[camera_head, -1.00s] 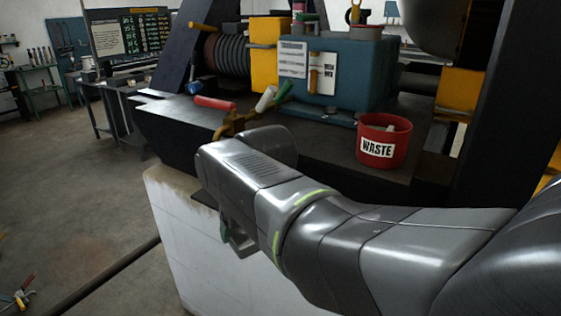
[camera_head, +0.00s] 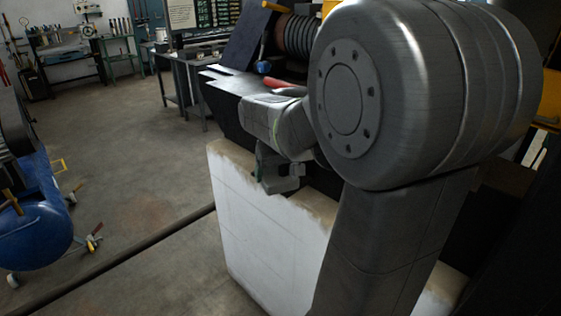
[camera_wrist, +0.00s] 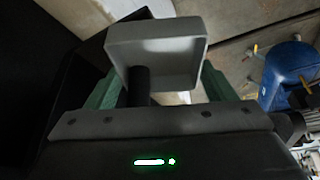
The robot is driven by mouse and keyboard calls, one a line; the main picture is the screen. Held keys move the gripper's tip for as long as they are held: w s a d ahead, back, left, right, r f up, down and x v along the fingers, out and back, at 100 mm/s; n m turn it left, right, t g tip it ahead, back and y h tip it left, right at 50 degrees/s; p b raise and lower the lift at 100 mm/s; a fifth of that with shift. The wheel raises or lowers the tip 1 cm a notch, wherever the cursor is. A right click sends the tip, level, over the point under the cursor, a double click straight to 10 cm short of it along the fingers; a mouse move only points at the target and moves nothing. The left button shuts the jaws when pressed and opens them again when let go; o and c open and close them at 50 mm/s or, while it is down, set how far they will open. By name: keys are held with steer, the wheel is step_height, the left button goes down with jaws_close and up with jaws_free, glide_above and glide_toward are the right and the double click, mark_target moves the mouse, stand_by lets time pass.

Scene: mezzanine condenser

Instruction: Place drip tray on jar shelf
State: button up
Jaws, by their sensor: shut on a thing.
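The drip tray (camera_wrist: 157,52), a shallow grey square pan with a raised rim and a dark round stem, is held in my gripper in the wrist view. The green fingers of my gripper (camera_wrist: 155,90) stand on either side of the stem, and the tray is tilted towards the camera. In the head view my gripper (camera_head: 272,170) hangs beside the white wall block, with a grey piece at its fingertips, too small to make out clearly. I cannot single out the jar shelf in either view.
A white block wall (camera_head: 262,220) stands just below my gripper. A dark machine bench (camera_head: 235,85) lies behind it. A blue rounded tank (camera_head: 40,215) is at the left, with tools (camera_head: 92,240) on the floor. Work tables (camera_head: 70,50) stand at the back; open floor lies between.

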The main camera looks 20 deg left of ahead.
mark_target(272, 171)
steer(key=shift+w+a, duration=1)
steer(key=shift+a, duration=0.05)
steer(key=shift+w+a+f+p, duration=0.1)
steer(key=shift+f+p, duration=0.05)
steer(key=shift+p, duration=0.25)
steer(key=shift+f, duration=0.15)
steer(key=shift+f, duration=0.1)
steer(key=shift+f, duration=0.15)
steer(key=o, duration=1.1)
steer(key=shift+o, duration=0.2)
